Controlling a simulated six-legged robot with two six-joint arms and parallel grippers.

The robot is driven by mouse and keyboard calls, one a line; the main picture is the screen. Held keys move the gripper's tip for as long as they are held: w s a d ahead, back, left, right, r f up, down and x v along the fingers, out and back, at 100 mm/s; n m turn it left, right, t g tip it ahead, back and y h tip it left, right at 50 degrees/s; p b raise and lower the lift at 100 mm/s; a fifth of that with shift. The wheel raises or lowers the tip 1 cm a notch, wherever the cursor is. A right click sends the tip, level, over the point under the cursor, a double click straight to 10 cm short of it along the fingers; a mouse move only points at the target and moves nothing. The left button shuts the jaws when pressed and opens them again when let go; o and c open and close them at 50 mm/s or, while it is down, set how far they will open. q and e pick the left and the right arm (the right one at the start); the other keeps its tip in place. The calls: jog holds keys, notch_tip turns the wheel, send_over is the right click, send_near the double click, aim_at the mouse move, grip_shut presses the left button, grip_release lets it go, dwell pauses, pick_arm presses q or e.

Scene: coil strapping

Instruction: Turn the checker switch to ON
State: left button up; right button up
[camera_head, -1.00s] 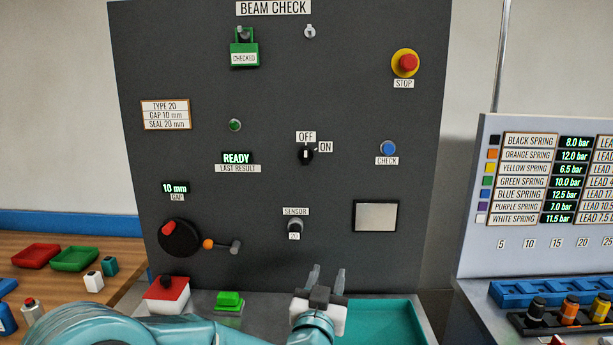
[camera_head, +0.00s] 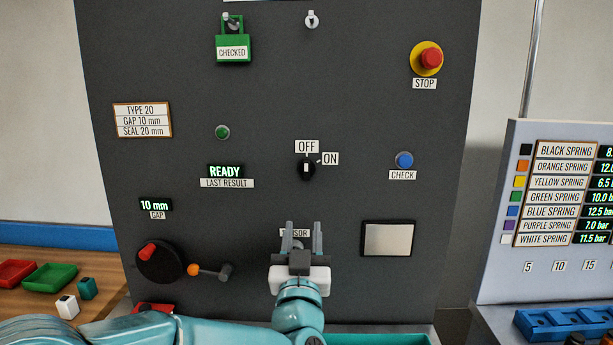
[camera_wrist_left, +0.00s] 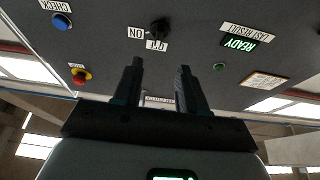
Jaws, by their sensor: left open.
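The checker switch (camera_head: 306,167) is a small black knob with a white mark on the dark panel. Its mark points up to the OFF label (camera_head: 306,147); the ON label (camera_head: 330,158) is to its right. My left gripper (camera_head: 303,228) is open and empty, below the switch and in front of the sensor knob, which it mostly hides. In the left wrist view the panel is upside down; the switch (camera_wrist_left: 159,28) lies beyond and between the two fingertips of my gripper (camera_wrist_left: 158,66), apart from them. My right gripper is not in view.
The panel (camera_head: 270,100) also bears a blue CHECK button (camera_head: 404,160), a red STOP button (camera_head: 431,58), a green CHECKED padlock (camera_head: 233,45) and a READY display (camera_head: 226,171). A small grey screen (camera_head: 388,239) is right of my gripper. The space around the switch is clear.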

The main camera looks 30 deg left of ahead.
pick_arm(q)
jog(key=p, duration=0.3)
send_near(307, 173)
jog(key=p+x, duration=0.1)
jog(key=x, duration=0.1)
jog(key=r+p+x, duration=0.1)
jog(key=x, duration=0.2)
jog(key=shift+s, duration=0.25)
jog(key=w+a, duration=0.1)
jog(key=w+a+p, duration=0.1)
jog(key=w, duration=0.1)
jog(key=shift+w+r+p, duration=0.15)
jog(key=shift+w+p, duration=0.05)
jog(key=shift+p, duration=0.1)
jog(key=shift+r, duration=0.1)
jog(key=shift+s+d+r, duration=0.1)
jog(key=shift+s+r, duration=0.05)
jog(key=shift+s, duration=0.1)
jog(key=shift+w, duration=0.3)
grip_shut()
